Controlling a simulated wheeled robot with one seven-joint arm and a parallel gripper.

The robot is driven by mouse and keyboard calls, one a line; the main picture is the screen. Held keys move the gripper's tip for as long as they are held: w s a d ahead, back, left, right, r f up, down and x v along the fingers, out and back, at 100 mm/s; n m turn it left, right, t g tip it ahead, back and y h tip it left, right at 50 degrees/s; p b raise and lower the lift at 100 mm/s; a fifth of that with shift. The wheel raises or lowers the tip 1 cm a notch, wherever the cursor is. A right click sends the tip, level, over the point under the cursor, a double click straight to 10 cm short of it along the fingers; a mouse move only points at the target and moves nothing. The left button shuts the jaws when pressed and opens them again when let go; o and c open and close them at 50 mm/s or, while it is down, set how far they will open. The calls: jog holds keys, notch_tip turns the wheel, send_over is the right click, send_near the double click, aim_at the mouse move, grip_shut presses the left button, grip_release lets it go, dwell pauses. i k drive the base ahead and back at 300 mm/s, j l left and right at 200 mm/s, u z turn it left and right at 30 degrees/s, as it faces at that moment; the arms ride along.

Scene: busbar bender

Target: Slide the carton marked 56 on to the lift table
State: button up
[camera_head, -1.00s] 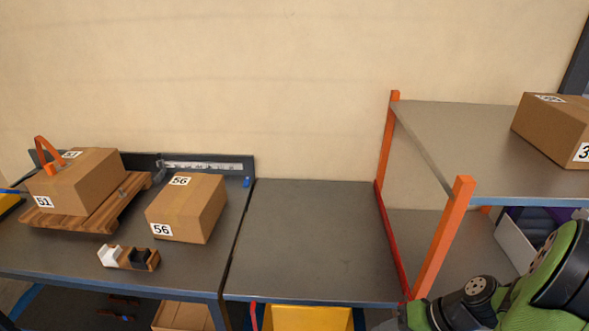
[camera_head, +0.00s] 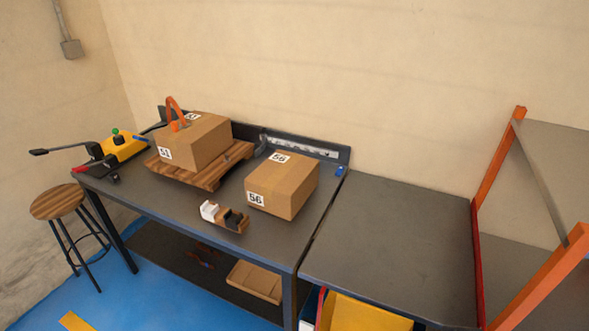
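The carton marked 56 (camera_head: 283,186) sits flat on the right part of the dark workbench (camera_head: 150,190), a little left of the bench's right edge. Its labels show on the top and front. A flat grey table top (camera_head: 400,235) adjoins the bench on the right, at about the same height with a narrow seam between; it looks like the lift table. Its surface is bare. My gripper is outside the view.
A carton marked 51 (camera_head: 197,142) rests on a wooden pallet (camera_head: 205,177) with an orange handle-like piece. A small holder (camera_head: 225,217) lies before carton 56. A yellow bender (camera_head: 122,146) stands left. An orange-posted shelf (camera_head: 497,160) bounds the right. A stool (camera_head: 58,203) stands left.

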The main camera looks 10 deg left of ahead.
aim_at(280, 187)
jog(key=j+u, duration=0.1)
jog(key=j, duration=0.95)
jog(key=i+j, duration=0.2)
jog(key=j, duration=0.2)
jog(key=i+j+u, duration=0.1)
jog(key=j, duration=0.3)
jog(key=i+j, duration=0.3)
jog(key=i+u, duration=0.1)
jog(key=i, duration=0.45)
